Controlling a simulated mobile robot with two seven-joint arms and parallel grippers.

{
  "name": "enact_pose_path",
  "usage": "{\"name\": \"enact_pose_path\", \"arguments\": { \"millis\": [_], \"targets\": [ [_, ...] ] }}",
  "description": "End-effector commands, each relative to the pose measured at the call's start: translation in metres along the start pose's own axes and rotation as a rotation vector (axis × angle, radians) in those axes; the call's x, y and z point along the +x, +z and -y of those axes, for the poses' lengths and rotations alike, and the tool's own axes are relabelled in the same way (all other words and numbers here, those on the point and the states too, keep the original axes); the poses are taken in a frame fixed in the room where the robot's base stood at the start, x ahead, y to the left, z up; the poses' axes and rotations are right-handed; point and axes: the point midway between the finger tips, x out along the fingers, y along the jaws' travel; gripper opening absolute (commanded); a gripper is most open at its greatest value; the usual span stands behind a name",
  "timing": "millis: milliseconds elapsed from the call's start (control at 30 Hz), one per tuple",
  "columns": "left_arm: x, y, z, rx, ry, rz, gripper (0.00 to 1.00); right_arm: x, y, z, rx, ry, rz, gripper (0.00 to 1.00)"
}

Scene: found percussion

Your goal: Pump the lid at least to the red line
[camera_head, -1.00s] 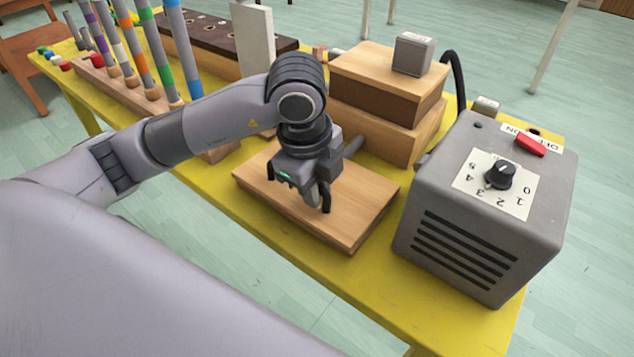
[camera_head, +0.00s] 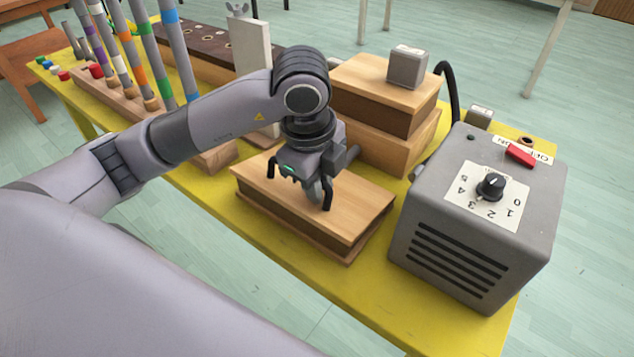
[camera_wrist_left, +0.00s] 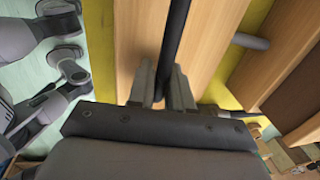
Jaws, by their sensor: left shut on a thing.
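The wooden lid (camera_head: 345,215) is the top board of a low box in the middle of the yellow table. It stands raised above its base board (camera_head: 345,257), with dark brown sides showing between them. My left gripper (camera_head: 316,190) is shut on the black bar handle (camera_head: 327,197) on top of the lid. In the left wrist view the fingers (camera_wrist_left: 163,90) close around this black bar (camera_wrist_left: 173,40), over the pale wood. I cannot make out a red line. My right gripper is not in view.
A stacked wooden box (camera_head: 375,100) with a grey block (camera_head: 407,67) on it stands behind. A grey machine (camera_head: 470,235) with a dial and red switch stands to the right. Striped tubes (camera_head: 150,55) stand at the left. Yellow table (camera_head: 300,282) is bare in front.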

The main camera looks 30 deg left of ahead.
Motion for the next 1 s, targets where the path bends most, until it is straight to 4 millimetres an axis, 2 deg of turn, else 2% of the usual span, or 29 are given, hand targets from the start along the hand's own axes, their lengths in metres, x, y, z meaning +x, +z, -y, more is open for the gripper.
{"name": "enact_pose_path", "arguments": {
  "millis": [200,467,500,567,933,1000],
  "targets": [
    [-0.013,0.000,0.012,0.000,0.002,0.001,0.00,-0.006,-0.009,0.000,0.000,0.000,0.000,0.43],
    [-0.014,0.000,0.014,0.001,0.002,0.001,0.00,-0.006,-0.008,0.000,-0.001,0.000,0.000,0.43],
    [-0.014,0.000,0.014,0.001,0.002,0.001,0.29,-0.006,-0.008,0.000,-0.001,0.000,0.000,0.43],
    [-0.014,0.000,0.014,0.001,0.002,0.001,0.49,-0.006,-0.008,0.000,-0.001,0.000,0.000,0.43],
    [-0.013,0.000,0.014,0.000,0.003,0.001,0.49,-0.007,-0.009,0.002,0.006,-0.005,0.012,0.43],
    [-0.026,0.000,0.015,0.001,-0.002,-0.001,0.49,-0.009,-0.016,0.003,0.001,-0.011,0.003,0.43]
  ]
}}
